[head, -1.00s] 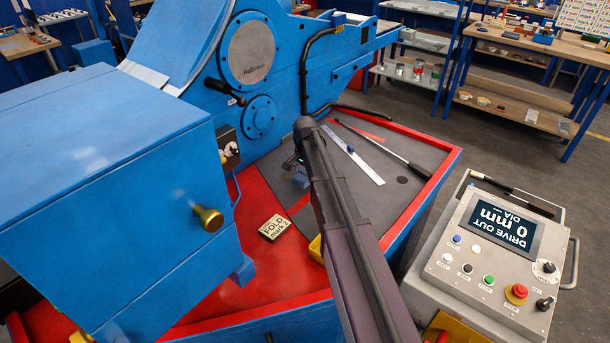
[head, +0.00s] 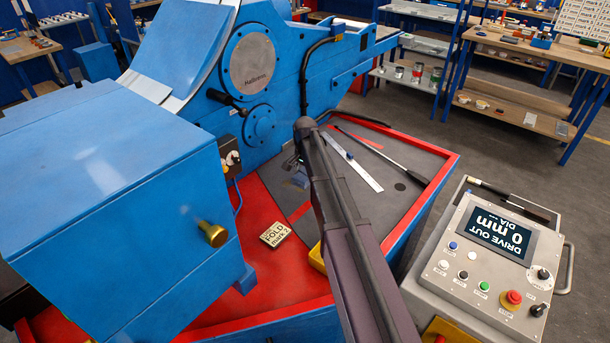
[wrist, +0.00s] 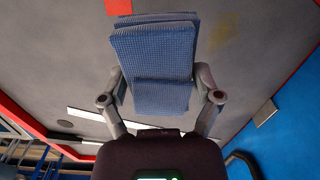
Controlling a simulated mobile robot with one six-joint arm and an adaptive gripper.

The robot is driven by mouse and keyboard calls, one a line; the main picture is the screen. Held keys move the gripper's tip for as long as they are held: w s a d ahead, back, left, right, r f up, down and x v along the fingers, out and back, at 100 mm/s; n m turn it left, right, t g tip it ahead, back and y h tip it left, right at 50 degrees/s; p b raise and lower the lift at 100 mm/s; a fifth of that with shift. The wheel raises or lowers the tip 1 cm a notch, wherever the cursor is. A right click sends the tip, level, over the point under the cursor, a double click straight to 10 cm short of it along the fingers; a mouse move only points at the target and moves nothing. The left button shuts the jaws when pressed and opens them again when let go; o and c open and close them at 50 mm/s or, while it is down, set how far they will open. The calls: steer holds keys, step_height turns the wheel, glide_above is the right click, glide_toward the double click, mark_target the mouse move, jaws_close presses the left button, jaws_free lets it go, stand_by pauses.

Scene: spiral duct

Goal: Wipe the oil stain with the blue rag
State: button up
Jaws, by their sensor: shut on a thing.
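The blue rag (wrist: 152,50) is a folded, textured cloth held between the two fingers of my gripper (wrist: 161,82) in the wrist view. In the head view a bit of the rag (head: 299,181) shows beside my arm, over the grey mat of the machine's table. My arm hides most of my gripper there. A faint yellow-brown oil stain (wrist: 222,36) lies on the grey surface to the right of the rag in the wrist view. I cannot tell whether the rag touches the surface.
The grey mat (head: 376,222) has a red rim. A steel ruler (head: 352,160), a long-handled bar (head: 395,162) and a dark disc (head: 400,187) lie on it. A "FOLD" sign (head: 275,233) is at left, a control console (head: 490,250) at right, and the blue machine (head: 255,70) behind.

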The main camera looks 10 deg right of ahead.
steer(key=shift+r+p, duration=1.35)
steer(key=shift+r, duration=0.15)
steer(key=shift+d, duration=0.25)
steer(key=shift+s+d, duration=0.1)
steer(key=shift+d, duration=0.45)
steer(key=shift+s+f, duration=0.1)
